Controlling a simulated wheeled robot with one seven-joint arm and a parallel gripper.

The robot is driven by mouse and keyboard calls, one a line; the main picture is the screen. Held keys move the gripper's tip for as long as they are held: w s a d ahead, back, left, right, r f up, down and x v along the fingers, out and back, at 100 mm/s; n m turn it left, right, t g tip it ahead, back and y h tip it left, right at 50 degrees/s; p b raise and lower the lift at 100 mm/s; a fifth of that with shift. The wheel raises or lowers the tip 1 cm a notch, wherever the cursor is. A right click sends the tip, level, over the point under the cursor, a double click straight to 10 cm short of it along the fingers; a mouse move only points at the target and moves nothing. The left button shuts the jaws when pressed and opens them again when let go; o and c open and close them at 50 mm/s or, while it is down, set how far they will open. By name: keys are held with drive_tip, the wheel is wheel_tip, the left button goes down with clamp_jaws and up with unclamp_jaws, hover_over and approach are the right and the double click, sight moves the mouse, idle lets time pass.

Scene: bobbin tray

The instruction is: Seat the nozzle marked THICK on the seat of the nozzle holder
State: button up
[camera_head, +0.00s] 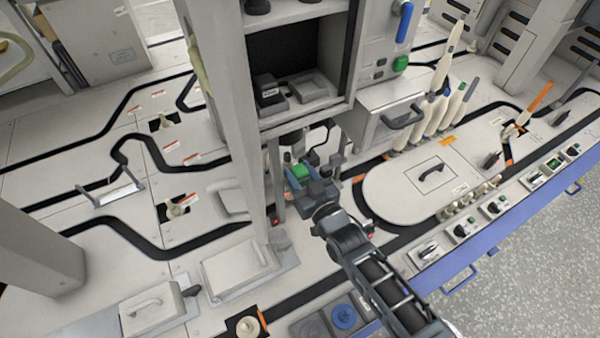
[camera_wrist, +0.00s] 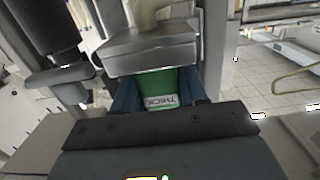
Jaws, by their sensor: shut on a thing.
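The green nozzle (camera_wrist: 160,86) shows in the wrist view with a white label reading THICK, upside down in the picture. My gripper (camera_wrist: 160,102) is shut on it, with a blue finger on each side. A grey metal block (camera_wrist: 150,52), which may be the nozzle holder, covers the nozzle's far end in this view. I cannot tell whether they touch, and no seat is clearly visible. In the head view the green nozzle (camera_head: 301,172) is at my gripper (camera_head: 303,180), beneath the machine's overhanging box and beside a tall grey column.
The tall column (camera_head: 238,130) stands close to the left of my gripper. The open machine cabinet (camera_head: 372,112) overhangs behind it. Low plates and handles are on the deck at left.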

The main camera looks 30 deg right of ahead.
drive_tip(key=shift+f+b, duration=0.55)
drive_tip(key=shift+f, duration=0.1)
drive_tip(key=o, duration=1.1)
drive_tip(key=shift+o, duration=0.2)
drive_tip(key=shift+s, duration=0.1)
drive_tip(key=s, duration=0.3)
drive_tip(key=s+p, duration=0.1)
drive_tip(key=s, duration=0.3)
drive_tip(key=shift+s+r, duration=0.2)
drive_tip(key=shift+s, duration=0.1)
